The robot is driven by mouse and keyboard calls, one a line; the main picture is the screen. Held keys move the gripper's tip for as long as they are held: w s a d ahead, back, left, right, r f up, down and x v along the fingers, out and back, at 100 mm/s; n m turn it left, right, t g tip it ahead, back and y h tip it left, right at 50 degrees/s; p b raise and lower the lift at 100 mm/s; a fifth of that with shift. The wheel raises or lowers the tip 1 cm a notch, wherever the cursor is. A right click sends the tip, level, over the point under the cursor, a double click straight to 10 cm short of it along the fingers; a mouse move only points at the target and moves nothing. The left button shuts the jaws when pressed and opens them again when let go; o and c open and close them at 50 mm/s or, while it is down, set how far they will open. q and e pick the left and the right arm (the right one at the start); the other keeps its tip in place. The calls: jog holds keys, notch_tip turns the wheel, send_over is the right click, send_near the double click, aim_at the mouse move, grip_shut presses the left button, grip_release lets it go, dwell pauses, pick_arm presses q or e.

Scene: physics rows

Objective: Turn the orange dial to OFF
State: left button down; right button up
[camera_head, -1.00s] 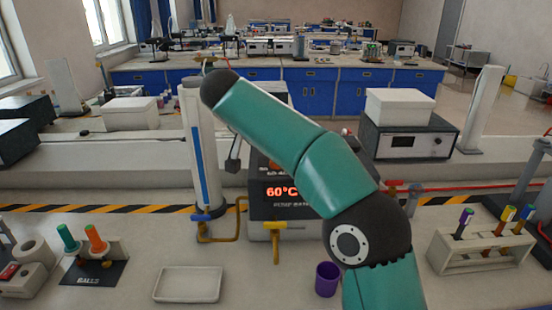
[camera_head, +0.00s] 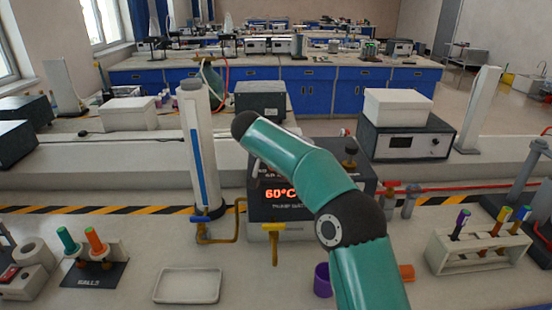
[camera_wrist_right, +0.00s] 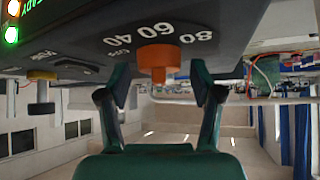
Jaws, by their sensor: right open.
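The orange dial (camera_wrist_right: 158,58) shows in the right wrist view, on the dark face of the heater box, beside the printed marks 40, 60 and 80. The box (camera_head: 262,212) also shows in the head view with a red 60°C readout; my right arm covers part of it, and the dial is hidden there. My right gripper (camera_wrist_right: 160,82) is open, with one finger on each side of the dial. I cannot tell whether either finger touches it. The OFF mark is not clearly readable. My left gripper is not in view.
A yellow tap (camera_head: 275,245) stands in front of the box. A white tray (camera_head: 187,286), a purple cup (camera_head: 322,280) and a test-tube rack (camera_head: 480,250) stand on the bench.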

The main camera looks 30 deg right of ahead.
jog(key=c, duration=1.1)
jog(key=shift+c, duration=0.2)
